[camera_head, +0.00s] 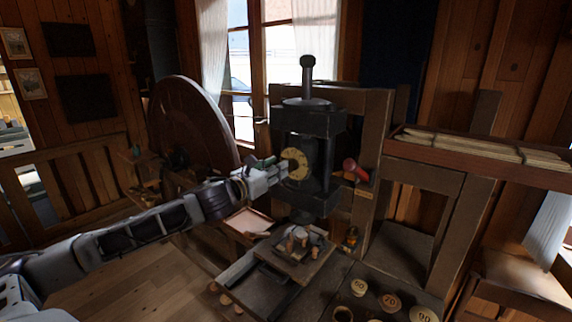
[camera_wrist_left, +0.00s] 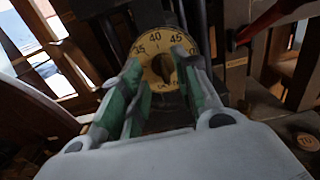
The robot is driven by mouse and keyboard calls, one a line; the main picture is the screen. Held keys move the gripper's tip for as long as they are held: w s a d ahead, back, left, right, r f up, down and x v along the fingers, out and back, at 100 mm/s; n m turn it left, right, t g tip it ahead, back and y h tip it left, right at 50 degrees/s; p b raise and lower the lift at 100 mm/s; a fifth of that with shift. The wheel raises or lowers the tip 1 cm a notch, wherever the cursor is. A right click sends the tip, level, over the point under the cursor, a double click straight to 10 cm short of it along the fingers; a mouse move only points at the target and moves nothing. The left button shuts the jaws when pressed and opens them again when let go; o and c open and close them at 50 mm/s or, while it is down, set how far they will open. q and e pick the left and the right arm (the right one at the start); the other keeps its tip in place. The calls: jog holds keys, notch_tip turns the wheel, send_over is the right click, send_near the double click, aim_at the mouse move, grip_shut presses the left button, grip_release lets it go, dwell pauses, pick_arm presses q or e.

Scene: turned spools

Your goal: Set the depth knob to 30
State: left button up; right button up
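The depth knob is a dark grip (camera_wrist_left: 163,69) at the centre of a round yellow dial (camera_wrist_left: 143,48) on the front of a black press. In the left wrist view 35, 40 and 45 read along the dial's upper edge. The number the knob points to is not clear. The dial also shows in the head view (camera_head: 297,159). My left gripper (camera_wrist_left: 160,75) is open, its two green-padded fingers on either side of the knob, with visible gaps. I cannot tell how far the tips are from the dial face. My right gripper is not in view.
The black press (camera_head: 315,125) stands in a wooden frame, with a red-ended handle (camera_head: 349,164) to its right. Below is a small table (camera_head: 293,269) with small pieces. Numbered round tokens (camera_head: 391,301) lie at lower right. A large wooden wheel (camera_head: 190,120) stands left.

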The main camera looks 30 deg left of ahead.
aim_at(291, 166)
pick_arm(q)
jog(key=shift+w+d+b, duration=0.2)
jog(key=shift+w+b, duration=2.45)
jog(key=shift+b, duration=0.2)
grip_shut()
